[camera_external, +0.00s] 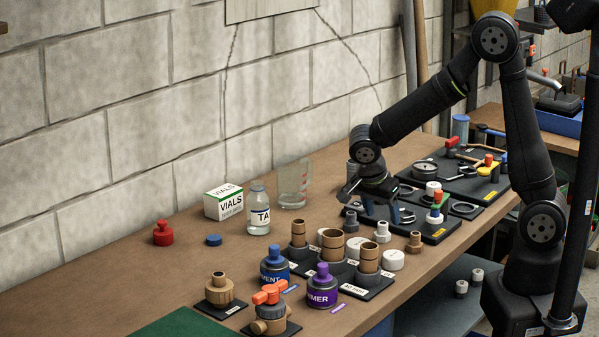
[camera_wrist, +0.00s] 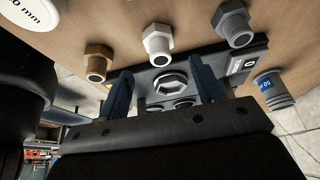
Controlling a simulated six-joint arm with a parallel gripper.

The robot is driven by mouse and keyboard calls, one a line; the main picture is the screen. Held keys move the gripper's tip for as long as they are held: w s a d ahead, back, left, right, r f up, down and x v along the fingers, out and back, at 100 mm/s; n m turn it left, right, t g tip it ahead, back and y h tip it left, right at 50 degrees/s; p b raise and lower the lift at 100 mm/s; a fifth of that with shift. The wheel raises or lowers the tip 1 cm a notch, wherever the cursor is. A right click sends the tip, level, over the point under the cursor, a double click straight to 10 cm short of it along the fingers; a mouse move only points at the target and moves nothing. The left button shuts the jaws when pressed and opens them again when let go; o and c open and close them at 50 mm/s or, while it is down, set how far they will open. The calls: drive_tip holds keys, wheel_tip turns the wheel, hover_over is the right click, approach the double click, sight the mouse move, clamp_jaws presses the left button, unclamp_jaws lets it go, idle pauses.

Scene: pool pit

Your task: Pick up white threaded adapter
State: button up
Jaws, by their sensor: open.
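The white threaded adapter (camera_external: 382,232) stands on the wooden bench in the external view, just in front of my gripper (camera_external: 380,212). In the wrist view the adapter (camera_wrist: 157,42) shows a hexagonal collar and a round open end. It lies beyond the blue fingertips, not between them. My gripper (camera_wrist: 163,86) is open and holds nothing. Its blue fingers point down, over or near the edge of a black board.
A brown threaded fitting (camera_external: 414,242) and a grey one (camera_external: 351,222) stand close on either side of the adapter. White round caps (camera_external: 392,260) and brown stacked fittings (camera_external: 331,246) crowd the front. The black board (camera_external: 436,232) carries a colored valve.

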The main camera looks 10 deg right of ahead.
sight(382, 223)
drive_tip(key=x, duration=0.5)
drive_tip(key=shift+s+a+f, duration=0.1)
drive_tip(key=shift+s+a, duration=0.05)
drive_tip(key=shift+a, duration=0.15)
drive_tip(key=c, duration=1.1)
